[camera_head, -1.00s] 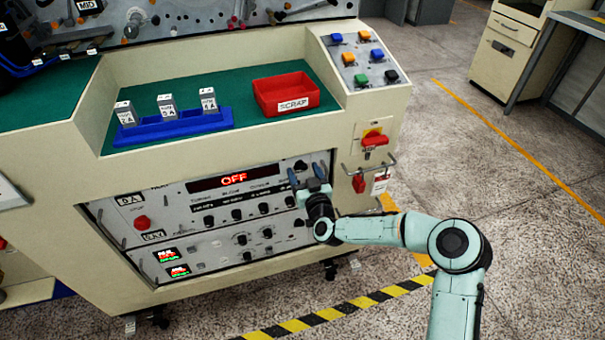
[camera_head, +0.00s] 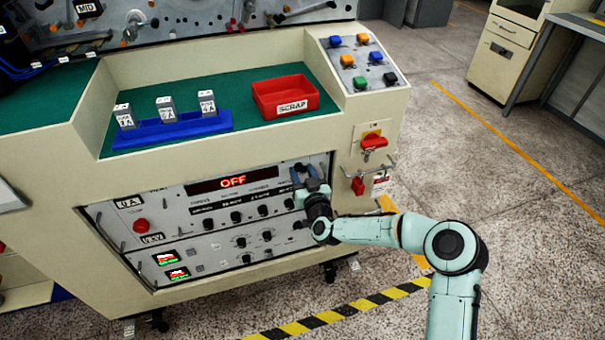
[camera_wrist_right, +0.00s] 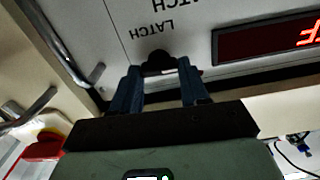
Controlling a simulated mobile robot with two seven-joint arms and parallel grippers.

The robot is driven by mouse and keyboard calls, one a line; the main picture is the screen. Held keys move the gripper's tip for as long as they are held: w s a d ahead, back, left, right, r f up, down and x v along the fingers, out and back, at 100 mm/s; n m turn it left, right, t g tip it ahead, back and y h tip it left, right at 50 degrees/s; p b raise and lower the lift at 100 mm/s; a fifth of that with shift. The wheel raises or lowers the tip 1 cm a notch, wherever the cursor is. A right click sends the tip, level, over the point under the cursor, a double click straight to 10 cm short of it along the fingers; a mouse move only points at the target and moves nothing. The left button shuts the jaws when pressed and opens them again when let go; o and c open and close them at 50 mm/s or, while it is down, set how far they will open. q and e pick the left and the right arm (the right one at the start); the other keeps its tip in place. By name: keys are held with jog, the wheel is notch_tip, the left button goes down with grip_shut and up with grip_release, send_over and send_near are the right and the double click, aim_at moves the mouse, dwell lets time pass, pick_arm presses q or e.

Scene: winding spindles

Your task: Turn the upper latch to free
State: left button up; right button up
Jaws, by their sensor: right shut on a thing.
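My right gripper (camera_head: 309,174) is at the top right corner of the upper unit of the front panel (camera_head: 165,215), under the red scrap bin. In the right wrist view, the fingers (camera_wrist_right: 158,70) are shut on a small black knob, the upper latch (camera_wrist_right: 158,60), one on each side. Labels reading LATCH stand upside down beside it in that view. In the head view, my gripper mostly hides the latch, and its turned angle cannot be told. My left gripper is not in view.
The display (camera_head: 232,182) reads OFF, left of my gripper. A red rotary switch (camera_head: 373,142) and a metal bar with a red padlock (camera_head: 358,186) are close on the right. The scrap bin (camera_head: 285,96) sits on the green shelf above.

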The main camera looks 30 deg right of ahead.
jog(key=m, duration=0.2)
jog(key=shift+m+p, duration=0.3)
jog(key=shift+m, duration=0.1)
jog(key=m, duration=0.3)
jog(key=shift+d+m, duration=0.1)
jog(key=shift+m, duration=0.2)
jog(key=m, duration=0.5)
jog(key=shift+d+f+p, duration=0.1)
jog(key=shift+f+p, duration=0.05)
jog(key=shift+p, duration=0.2)
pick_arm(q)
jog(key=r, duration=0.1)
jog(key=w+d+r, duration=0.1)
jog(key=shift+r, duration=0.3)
pick_arm(e)
jog(key=m, duration=0.5)
jog(key=shift+f+m, duration=0.1)
jog(key=shift+m, duration=0.3)
jog(key=o, duration=1.1)
jog(key=shift+c, duration=0.2)
jog(key=shift+s, duration=0.1)
